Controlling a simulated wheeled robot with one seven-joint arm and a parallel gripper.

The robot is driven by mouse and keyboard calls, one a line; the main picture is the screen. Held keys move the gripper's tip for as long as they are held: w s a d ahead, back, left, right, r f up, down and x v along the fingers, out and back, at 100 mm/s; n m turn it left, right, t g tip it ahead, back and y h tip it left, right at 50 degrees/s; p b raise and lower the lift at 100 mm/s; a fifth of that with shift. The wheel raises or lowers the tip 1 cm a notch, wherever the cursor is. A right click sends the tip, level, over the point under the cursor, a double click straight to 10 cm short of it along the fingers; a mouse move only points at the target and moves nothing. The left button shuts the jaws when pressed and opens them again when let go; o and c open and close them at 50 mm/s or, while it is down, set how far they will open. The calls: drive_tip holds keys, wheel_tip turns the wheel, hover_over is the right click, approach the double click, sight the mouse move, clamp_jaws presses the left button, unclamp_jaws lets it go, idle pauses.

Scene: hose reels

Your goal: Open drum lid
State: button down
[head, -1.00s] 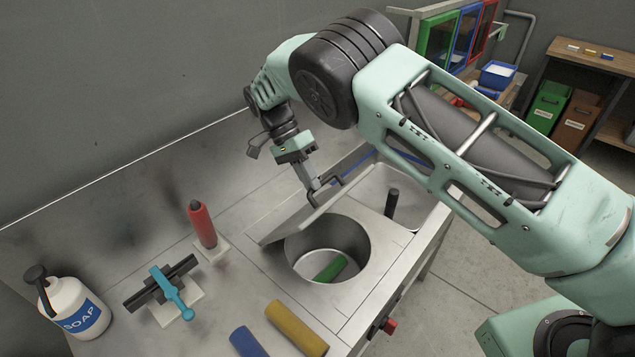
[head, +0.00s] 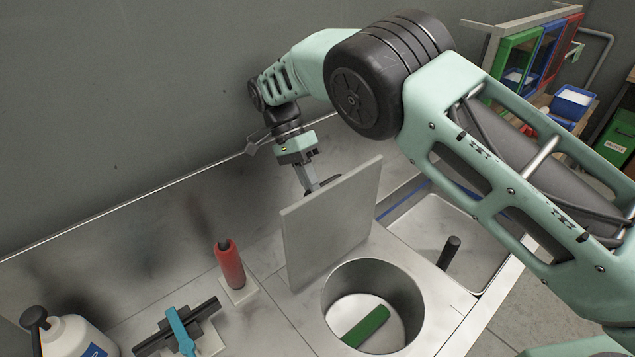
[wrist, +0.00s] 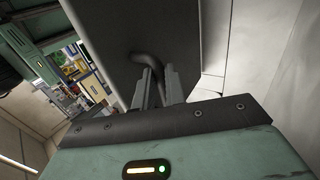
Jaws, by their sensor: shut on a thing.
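The drum lid (head: 330,225) is a flat grey square plate. It stands nearly upright behind the round drum opening (head: 375,300), which is uncovered. A green cylinder (head: 367,326) lies inside the drum. My gripper (head: 307,187) is behind the lid in the head view, its fingertips partly hidden by the plate. In the wrist view my gripper (wrist: 152,90) is shut on the lid's dark curved handle (wrist: 150,62), with the lid's grey face (wrist: 150,25) close beyond it.
A red bottle-like cylinder (head: 229,265) stands left of the lid. A teal-handled tool (head: 180,330) and a soap bottle (head: 70,335) are at the front left. A sink basin (head: 440,235) with a dark upright post (head: 449,252) lies to the right. The wall is close behind.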

drive_tip(key=shift+f, duration=0.55)
drive_tip(key=shift+s, duration=0.1)
drive_tip(key=c, duration=1.5)
unclamp_jaws()
drive_tip(key=shift+o, duration=0.2)
drive_tip(key=shift+r, duration=0.2)
wheel_tip(320, 180, up, 10)
drive_tip(key=b, duration=0.3)
drive_tip(key=shift+b, duration=0.3)
